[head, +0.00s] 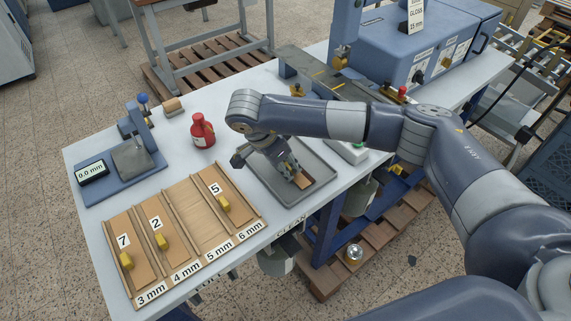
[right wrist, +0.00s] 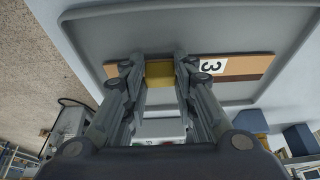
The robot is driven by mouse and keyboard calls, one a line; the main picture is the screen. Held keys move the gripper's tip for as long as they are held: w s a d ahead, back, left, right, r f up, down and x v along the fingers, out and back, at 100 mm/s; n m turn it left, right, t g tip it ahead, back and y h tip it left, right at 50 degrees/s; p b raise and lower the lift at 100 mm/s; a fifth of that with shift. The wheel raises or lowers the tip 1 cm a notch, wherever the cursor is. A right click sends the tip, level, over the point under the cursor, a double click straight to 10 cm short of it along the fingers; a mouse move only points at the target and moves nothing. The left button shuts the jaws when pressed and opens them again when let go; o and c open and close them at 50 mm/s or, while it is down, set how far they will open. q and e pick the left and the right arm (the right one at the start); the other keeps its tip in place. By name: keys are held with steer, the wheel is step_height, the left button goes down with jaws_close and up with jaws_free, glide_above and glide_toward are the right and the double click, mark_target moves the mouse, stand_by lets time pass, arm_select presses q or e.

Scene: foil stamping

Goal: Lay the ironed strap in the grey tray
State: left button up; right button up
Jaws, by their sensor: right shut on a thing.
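The grey tray (head: 322,199) lies on the white table, right of the red bottle. My right gripper (head: 297,178) reaches down over it. In the right wrist view my right gripper (right wrist: 160,75) is shut on the yellow grip block of a tan strap (right wrist: 240,65) marked 3. The strap lies level across the tray (right wrist: 190,22), within its rim. It looks at or just above the tray floor; I cannot tell if it touches. In the head view the arm and fingers hide most of the strap (head: 304,181). My left gripper is not in view.
A wooden rack (head: 208,232) labelled 3 to 6 mm holds straps tagged 7, 2 and 5; its 5 mm lane is empty. A red bottle (head: 202,131) and a gauge (head: 131,157) reading 0.0 mm stand left. A blue machine (head: 405,50) stands behind.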

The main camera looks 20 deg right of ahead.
steer(key=shift+f+b, duration=0.15)
steer(key=shift+b, duration=0.25)
stand_by(0.8)
steer(key=o, duration=1.1)
steer(key=v, duration=1.2)
